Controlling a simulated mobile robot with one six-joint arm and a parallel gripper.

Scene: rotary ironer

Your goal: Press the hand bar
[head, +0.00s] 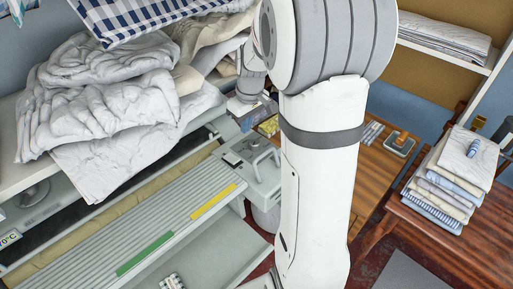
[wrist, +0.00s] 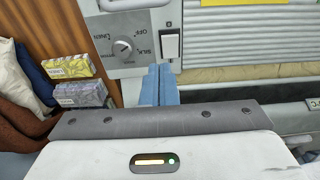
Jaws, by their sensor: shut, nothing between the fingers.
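The rotary ironer has a long ribbed grey panel (head: 130,225) with a yellow and a green strip; it also shows in the wrist view (wrist: 240,40). I cannot tell for sure which part is the hand bar. A beige padded roll (wrist: 245,74) runs beside the panel. The end box carries a dial (wrist: 123,47) marked LINEN, SILK and OFF, and a rocker switch (wrist: 171,43). My gripper (wrist: 159,72) is shut and empty, its blue fingers together just below the switch in the picture. In the head view it is small, and contact is unclear.
Crumpled white linen (head: 110,100) lies on the shelf beside the ironer. Yellow and lilac boxes (wrist: 80,93) stand by pillows. A wooden surface (head: 375,175) lies behind my arm, which hides the middle.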

